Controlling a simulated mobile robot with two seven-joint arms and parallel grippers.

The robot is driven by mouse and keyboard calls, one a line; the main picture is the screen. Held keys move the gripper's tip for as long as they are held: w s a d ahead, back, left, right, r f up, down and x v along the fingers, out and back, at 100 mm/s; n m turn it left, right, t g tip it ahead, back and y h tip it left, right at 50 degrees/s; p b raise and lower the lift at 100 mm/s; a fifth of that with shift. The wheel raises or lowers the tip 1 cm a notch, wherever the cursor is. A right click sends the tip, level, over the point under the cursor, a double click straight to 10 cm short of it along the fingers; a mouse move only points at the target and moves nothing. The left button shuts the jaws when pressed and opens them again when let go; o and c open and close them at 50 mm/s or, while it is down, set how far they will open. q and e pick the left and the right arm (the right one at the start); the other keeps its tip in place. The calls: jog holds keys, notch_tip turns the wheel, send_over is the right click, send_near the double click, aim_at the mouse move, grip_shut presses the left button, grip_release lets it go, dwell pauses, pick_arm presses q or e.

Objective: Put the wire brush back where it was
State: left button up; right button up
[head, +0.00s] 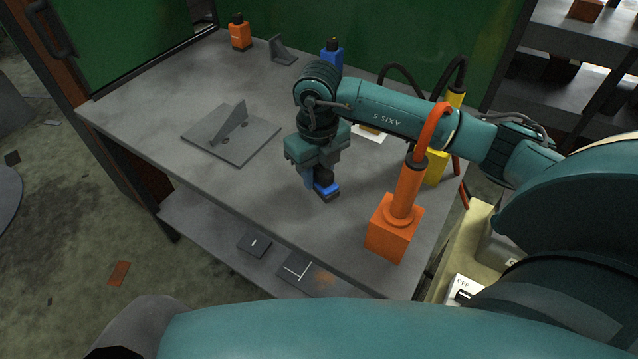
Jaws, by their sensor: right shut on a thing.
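My right gripper (319,176) points down above the front middle of the grey table (265,215). It is shut on a small blue and dark piece (327,190), which looks like the wire brush. The fingers hide part of the brush. Its lower end is close to the tabletop, and I cannot tell whether it touches. My left gripper is out of view.
An orange tool block (390,238) stands right of the gripper, with a yellow one (436,168) behind it. A plate with an upright fin (230,145) lies left. A blue bottle (332,56), an orange bottle (240,35) and a grey bracket (283,52) stand at the back.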

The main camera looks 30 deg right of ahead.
aim_at(318, 186)
notch_tip(318, 186, down, 4)
jog(key=shift+r, duration=0.1)
jog(key=shift+f, duration=0.2)
jog(key=o, duration=0.9)
jog(key=shift+o, duration=0.2)
